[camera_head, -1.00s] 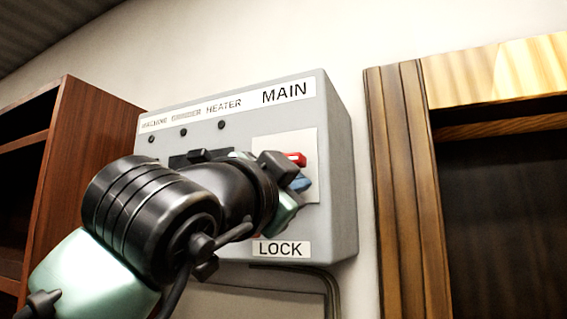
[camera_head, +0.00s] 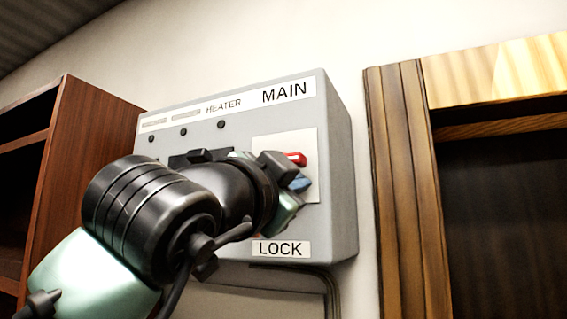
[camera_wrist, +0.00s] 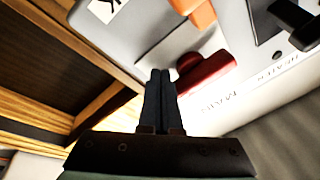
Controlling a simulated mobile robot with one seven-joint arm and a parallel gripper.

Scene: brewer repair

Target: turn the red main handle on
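The red main handle (camera_head: 296,158) is on the light plate of the grey control box, below the MAIN label; part of it is hidden behind my gripper. In the wrist view the red handle (camera_wrist: 206,73) lies just right of my fingertips. My gripper (camera_wrist: 160,73) has its two dark fingers together with nothing between them. Its fingertips are beside the handle's near end; I cannot tell if they touch it.
The grey control box (camera_head: 342,190) also has a LOCK label (camera_head: 281,249) and small dark knobs. An orange part (camera_wrist: 200,12) shows at the top of the wrist view. A wooden frame (camera_head: 398,190) stands right of the box, a brown cabinet (camera_head: 95,140) left.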

